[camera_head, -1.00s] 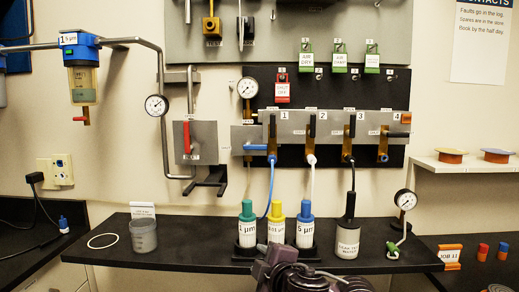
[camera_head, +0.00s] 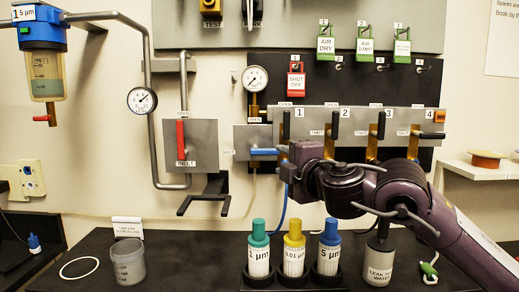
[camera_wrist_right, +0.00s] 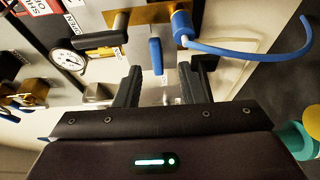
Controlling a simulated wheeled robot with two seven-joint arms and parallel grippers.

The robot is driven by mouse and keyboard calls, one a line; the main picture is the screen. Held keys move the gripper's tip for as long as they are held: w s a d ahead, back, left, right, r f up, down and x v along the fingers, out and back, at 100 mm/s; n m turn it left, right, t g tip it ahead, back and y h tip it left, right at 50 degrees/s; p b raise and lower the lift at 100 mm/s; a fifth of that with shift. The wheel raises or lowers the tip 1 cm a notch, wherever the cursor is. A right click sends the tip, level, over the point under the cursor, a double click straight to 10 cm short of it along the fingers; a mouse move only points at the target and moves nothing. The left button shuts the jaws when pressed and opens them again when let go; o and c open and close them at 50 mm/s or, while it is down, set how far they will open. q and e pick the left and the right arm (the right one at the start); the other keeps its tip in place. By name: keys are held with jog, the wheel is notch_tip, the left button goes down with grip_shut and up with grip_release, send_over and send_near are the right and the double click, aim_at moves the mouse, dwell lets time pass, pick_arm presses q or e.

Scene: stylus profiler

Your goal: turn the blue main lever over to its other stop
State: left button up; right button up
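The blue main lever (camera_head: 265,152) lies level on the grey panel. Its free end points left toward a SHUT label (camera_head: 228,152), and an OPEN label (camera_head: 254,120) is above it. My right gripper (camera_head: 286,164) is just right of and slightly below the lever, partly hiding the area by valve 1. In the right wrist view the blue lever (camera_wrist_right: 155,57) stands ahead of the open fingers (camera_wrist_right: 158,78), roughly in line with the gap between them. No contact shows. My left gripper is not in view.
Black valve levers (camera_head: 334,124) stand along the manifold to the right. A blue hose (camera_wrist_right: 260,50) curves close by. A gauge (camera_head: 255,79) is above. A red lever (camera_head: 181,140) is at left. Capped bottles (camera_head: 293,255) stand below on the bench.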

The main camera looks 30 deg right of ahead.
aim_at(271, 153)
jog(key=shift+w+d+r+p, duration=0.2)
jog(key=shift+w+r+p, duration=0.1)
jog(key=shift+w, duration=0.4)
jog(key=shift+w+d+r+p, duration=0.1)
jog(key=shift+w+r+p, duration=0.1)
jog(key=shift+w+p, duration=0.55)
jog(key=w, duration=0.4)
jog(key=shift+d+f+p, duration=0.2)
jog(key=shift+d+p, duration=0.1)
jog(key=shift+p, duration=0.05)
jog(key=shift+w+f, duration=0.1)
jog(key=shift+w, duration=0.35)
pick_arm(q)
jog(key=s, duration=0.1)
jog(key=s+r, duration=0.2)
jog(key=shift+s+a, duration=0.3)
pick_arm(e)
jog(key=shift+s, duration=0.1)
jog(key=shift+c, duration=0.2)
grip_shut()
